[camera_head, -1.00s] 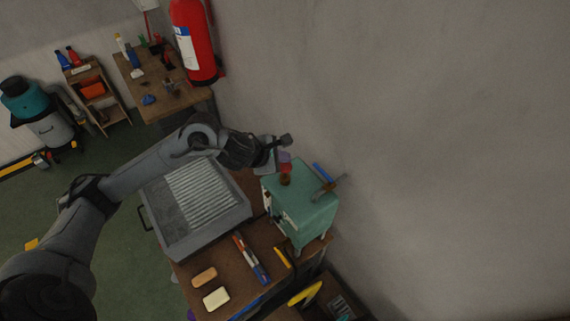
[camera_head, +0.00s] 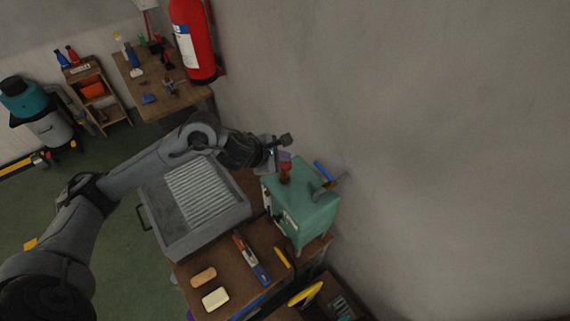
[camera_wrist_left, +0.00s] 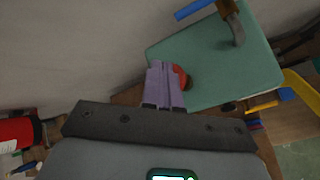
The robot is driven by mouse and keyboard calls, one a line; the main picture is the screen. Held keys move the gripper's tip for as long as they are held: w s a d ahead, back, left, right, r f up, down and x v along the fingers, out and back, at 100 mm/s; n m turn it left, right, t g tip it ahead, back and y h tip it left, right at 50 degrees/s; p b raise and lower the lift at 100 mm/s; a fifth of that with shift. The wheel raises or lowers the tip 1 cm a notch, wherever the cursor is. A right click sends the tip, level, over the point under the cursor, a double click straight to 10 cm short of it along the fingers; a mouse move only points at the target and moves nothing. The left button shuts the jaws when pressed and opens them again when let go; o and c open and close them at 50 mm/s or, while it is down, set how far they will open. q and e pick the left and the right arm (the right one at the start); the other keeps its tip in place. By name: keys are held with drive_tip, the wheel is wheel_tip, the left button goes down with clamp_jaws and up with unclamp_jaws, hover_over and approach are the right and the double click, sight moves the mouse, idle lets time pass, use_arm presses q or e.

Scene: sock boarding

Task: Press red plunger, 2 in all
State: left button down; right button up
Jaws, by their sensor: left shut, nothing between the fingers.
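The red plunger (camera_head: 285,167) stands on a brown base on top of the green box (camera_head: 312,207), near its back left edge. In the left wrist view the red plunger (camera_wrist_left: 180,76) is partly hidden behind the fingers. My left gripper (camera_head: 284,156) is shut, with its purple fingertips together and nothing between them. The fingertips are right at the plunger; whether they touch it I cannot tell. In the left wrist view my left gripper (camera_wrist_left: 163,75) covers the plunger's near side, beside the green box (camera_wrist_left: 215,60). My right gripper is not in view.
A lever with a blue handle (camera_head: 323,171) rises from the box top. A grey ribbed basin (camera_head: 205,235) stands left of the box. A tan block (camera_head: 203,277), a white block (camera_head: 215,298) and tools lie on the bench in front. The wall is close behind.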

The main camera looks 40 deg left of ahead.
sight(283, 165)
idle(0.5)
use_arm(q)
drive_tip(key=shift+f+b, duration=0.5)
idle(0.3)
drive_tip(key=shift+f+b, duration=0.4)
drive_tip(key=shift+b, duration=0.05)
idle(0.3)
drive_tip(key=shift+f+b, duration=0.55)
drive_tip(key=shift+b, duration=0.1)
idle(0.5)
drive_tip(key=shift+f, duration=0.25)
drive_tip(key=shift+r, duration=0.2)
idle(0.4)
drive_tip(key=shift+r+p, duration=0.55)
drive_tip(key=shift+r, duration=0.4)
drive_tip(key=shift+r+p, duration=0.6)
drive_tip(key=shift+r, duration=0.35)
